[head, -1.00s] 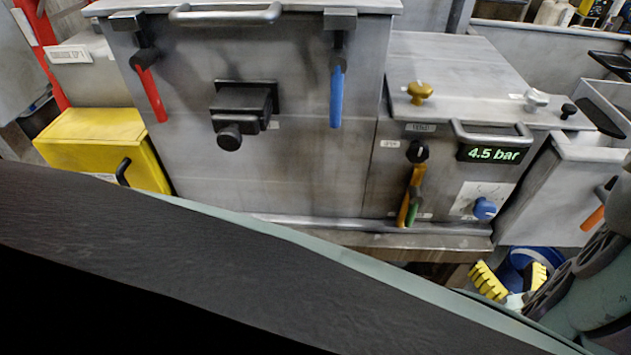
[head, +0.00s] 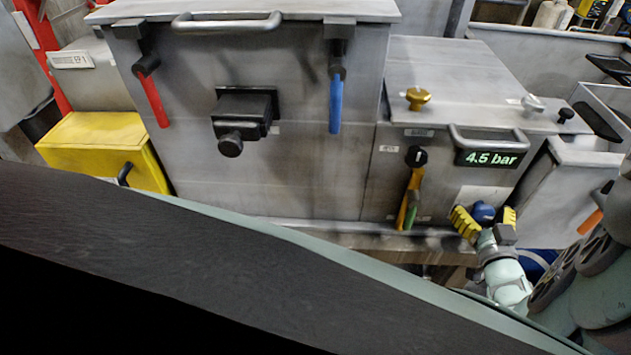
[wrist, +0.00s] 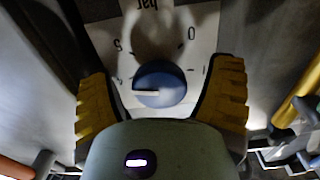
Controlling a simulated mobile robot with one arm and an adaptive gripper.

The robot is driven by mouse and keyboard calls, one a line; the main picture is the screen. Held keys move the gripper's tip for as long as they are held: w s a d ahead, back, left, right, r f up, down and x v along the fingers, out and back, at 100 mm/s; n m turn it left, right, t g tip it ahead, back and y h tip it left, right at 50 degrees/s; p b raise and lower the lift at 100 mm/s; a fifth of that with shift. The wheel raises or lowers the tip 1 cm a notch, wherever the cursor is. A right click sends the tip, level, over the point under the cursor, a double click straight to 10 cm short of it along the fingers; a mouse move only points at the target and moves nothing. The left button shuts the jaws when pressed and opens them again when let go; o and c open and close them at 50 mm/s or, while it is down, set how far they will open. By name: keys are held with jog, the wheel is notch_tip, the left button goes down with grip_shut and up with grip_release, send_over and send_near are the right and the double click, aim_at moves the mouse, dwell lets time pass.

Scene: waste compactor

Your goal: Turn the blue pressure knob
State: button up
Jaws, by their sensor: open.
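The blue pressure knob (head: 483,211) is on the front of the right-hand grey unit, below the green display (head: 486,158) reading 4.5 bar. In the wrist view the knob (wrist: 160,84) sits on a white dial plate (wrist: 195,25) with numbers and the word bar, and its pale pointer line points left. My gripper (head: 484,220) is open, with a yellow ribbed finger on either side of the knob. In the wrist view my gripper's fingers (wrist: 162,88) stand apart from the knob, with a gap on both sides.
Orange and green handles hang under a black rotary switch (head: 416,156), left of the knob. A metal bar handle (head: 488,140) juts out above the display. A yellow box (head: 105,150) stands far left. A ledge (head: 400,242) runs below the units.

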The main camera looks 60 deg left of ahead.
jog(key=c, duration=1.2)
jog(key=shift+n, duration=0.3)
jog(key=shift+f+n+b, duration=0.15)
jog(key=shift+n+b, duration=0.7)
jog(key=shift+n, duration=0.15)
jog(key=n+b, duration=0.2)
jog(key=n, duration=0.1)
jog(key=shift+n+b, duration=2)
jog(key=shift+n, duration=0.4)
jog(key=shift+r, duration=0.25)
